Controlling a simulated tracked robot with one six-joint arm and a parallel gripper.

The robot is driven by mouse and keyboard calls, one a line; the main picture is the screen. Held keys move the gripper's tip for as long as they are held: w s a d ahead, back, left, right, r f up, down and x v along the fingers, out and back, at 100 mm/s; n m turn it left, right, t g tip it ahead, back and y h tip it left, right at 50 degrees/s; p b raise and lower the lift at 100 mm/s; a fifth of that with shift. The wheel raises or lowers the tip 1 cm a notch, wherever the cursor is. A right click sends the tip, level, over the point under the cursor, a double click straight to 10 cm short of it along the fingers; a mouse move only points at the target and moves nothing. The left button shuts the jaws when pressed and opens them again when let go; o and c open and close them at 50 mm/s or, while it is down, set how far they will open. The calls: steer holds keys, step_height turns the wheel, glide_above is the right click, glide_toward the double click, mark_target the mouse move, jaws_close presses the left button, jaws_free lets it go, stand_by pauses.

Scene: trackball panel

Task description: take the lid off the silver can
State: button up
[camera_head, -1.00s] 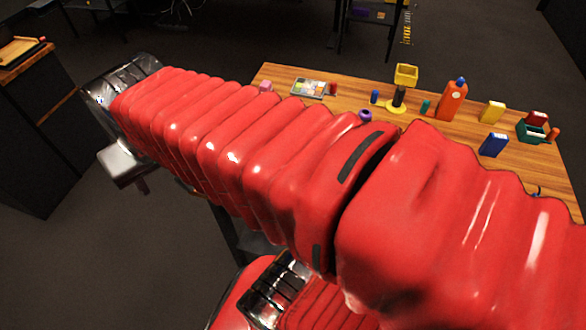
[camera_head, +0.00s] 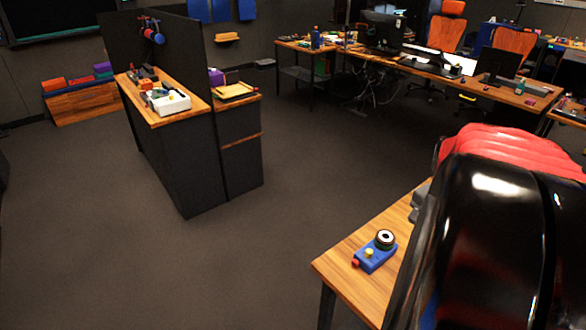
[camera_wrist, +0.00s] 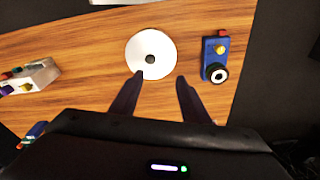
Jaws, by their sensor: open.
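In the wrist view, a round pale disc (camera_wrist: 139,43) with a small dark knob (camera_wrist: 150,60) at its centre is seen from above on the wooden table. It looks like the lid of the can; the can's side cannot be made out beneath it. My gripper (camera_wrist: 160,82) is open, with two dark fingers apart and nothing between them. The fingertips appear just below the knob in the picture, the left one overlapping the disc's lower edge. How far above the disc they are I cannot tell. The can does not show clearly in the head view.
A blue box (camera_wrist: 214,62) with a yellow button and a black-and-white round part stands right of the disc; it also shows in the head view (camera_head: 376,258). A pale button box (camera_wrist: 34,79) is at the left. Bare wood lies between them.

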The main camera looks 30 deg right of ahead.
steer(key=shift+s+d+f+m, duration=0.25)
steer(key=shift+s+d+m, duration=0.15)
steer(key=shift+s, duration=0.25)
steer(key=shift+s+d+f+m, duration=0.3)
steer(key=shift+s+d, duration=0.15)
steer(key=shift+s, duration=0.15)
steer(key=f, duration=0.5)
steer(key=d+f, duration=0.1)
steer(key=f, duration=0.2)
steer(key=shift+s+f, duration=0.15)
steer(key=shift+f, duration=0.1)
steer(key=shift+f, duration=0.1)
step_height(320, 180, down, 4)
steer(key=shift+a+r, duration=0.15)
steer(key=shift+f, duration=0.7)
steer(key=shift+c, duration=0.2)
